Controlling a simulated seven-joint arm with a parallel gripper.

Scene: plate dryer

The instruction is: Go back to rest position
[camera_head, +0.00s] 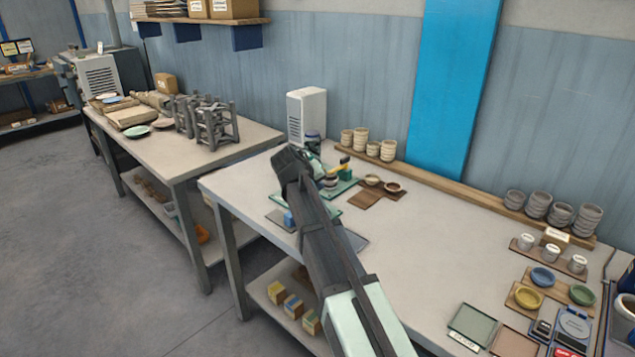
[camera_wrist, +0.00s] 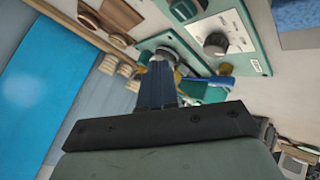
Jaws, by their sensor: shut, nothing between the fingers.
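My gripper (camera_head: 291,161) is at the end of my dark arm, above the far left part of the near workbench (camera_head: 430,245). In the wrist view the fingers (camera_wrist: 158,82) are together, with nothing held between them. Below and beyond them is a teal-framed panel (camera_wrist: 232,38) with dark knobs, tilted in this view. In the head view my arm hides part of the items on the bench beneath it. A grey plate rack (camera_head: 213,122) stands on the other table at the left, apart from my gripper.
A white box-shaped unit (camera_head: 306,112) stands behind my gripper. Stacked beige cups (camera_head: 368,144) and grey cups (camera_head: 553,212) line the back ledge. Small colored bowls (camera_head: 542,277) sit at the right. The middle of the bench is mostly bare. A gap separates the two tables.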

